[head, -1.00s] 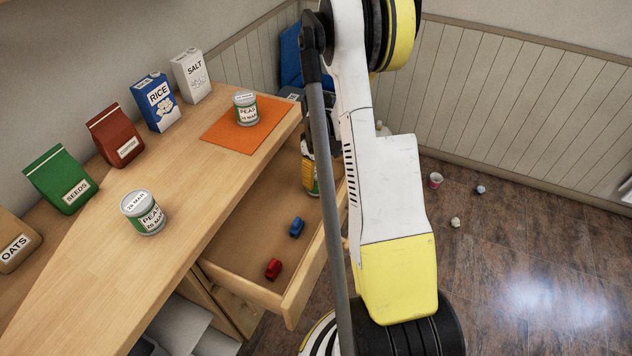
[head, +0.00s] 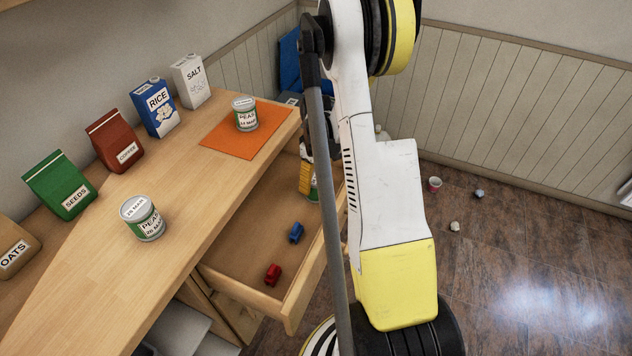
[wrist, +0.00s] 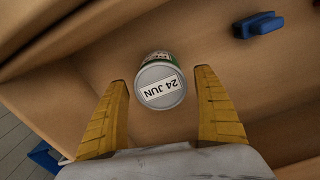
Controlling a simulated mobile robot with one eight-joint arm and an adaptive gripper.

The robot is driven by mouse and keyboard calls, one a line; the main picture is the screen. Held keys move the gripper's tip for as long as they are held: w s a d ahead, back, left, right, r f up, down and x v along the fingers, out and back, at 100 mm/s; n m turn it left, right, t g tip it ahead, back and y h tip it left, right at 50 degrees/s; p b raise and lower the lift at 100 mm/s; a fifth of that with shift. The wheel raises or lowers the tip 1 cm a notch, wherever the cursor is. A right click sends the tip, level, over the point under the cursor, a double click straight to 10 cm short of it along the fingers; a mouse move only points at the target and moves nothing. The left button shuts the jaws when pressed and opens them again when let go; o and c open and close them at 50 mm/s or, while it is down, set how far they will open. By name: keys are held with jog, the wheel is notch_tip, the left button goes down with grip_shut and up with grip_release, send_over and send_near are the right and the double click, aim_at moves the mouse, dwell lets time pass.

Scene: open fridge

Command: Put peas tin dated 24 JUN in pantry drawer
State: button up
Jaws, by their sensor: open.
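The peas tin dated 24 JUN (wrist: 160,85) is inside the open pantry drawer (wrist: 225,40), its label facing the wrist camera. My gripper (wrist: 162,78) is open, with one yellow finger on each side of the tin and a visible gap to both. In the head view my gripper (head: 306,178) is over the far part of the drawer (head: 240,272), and the tin (head: 315,189) shows only as a sliver beside the finger. My arm hides much of that area. I cannot tell for sure whether the tin's base touches the drawer floor.
Peas tins dated 26 MAR (head: 143,218) and 14 MAR (head: 245,114) stand on the counter, the latter on an orange mat (head: 225,135). Packages line the wall.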

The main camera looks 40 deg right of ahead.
notch_tip(320, 180, up, 11)
jog(key=p, duration=0.4)
jog(key=a+r+t, duration=0.2)
jog(key=a+r, duration=0.8)
jog(key=s+a+r+t, duration=0.1)
jog(key=s+a+r, duration=0.2)
jog(key=a, duration=0.3)
jog(key=s+a+r+m+t, duration=0.1)
jog(key=s+a+r+t, duration=0.1)
jog(key=s+a, duration=0.3)
jog(key=s+a+r+m+t, duration=0.1)
jog(key=s+a+r, duration=0.3)
jog(key=a, duration=0.4)
jog(key=shift+a+r+t, duration=0.25)
jog(key=shift+r+t, duration=0.1)
jog(key=shift+t, duration=0.25)
jog(key=shift+d, duration=0.1)
